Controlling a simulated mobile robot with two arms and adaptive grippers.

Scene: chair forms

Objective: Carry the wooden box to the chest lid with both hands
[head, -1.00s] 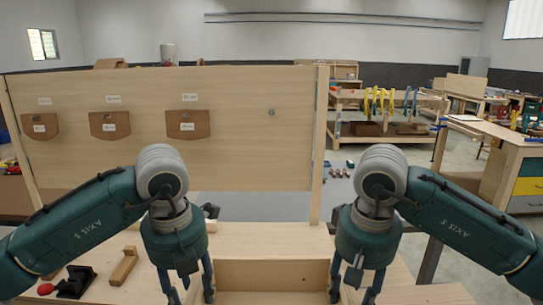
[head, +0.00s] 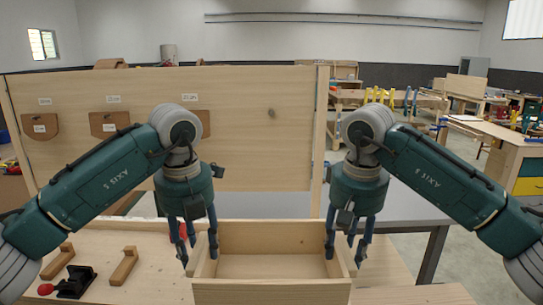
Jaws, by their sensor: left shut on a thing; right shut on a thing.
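The wooden box (head: 272,294) is an open, pale, empty tray at the bottom centre of the head view. My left gripper (head: 200,258) is shut on its left side wall, with fingers on both sides of the wall. My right gripper (head: 345,256) is shut on its right side wall in the same way. The box looks level and sits between the two arms. Its underside is hidden, so I cannot see its clearance from the bench. I cannot make out which surface is the chest lid; the box and arms cover part of the area behind.
A grey table (head: 410,208) is behind at the right. On the bench (head: 150,285) at left lie a black tool with a red knob (head: 75,282) and wooden pieces (head: 124,266).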

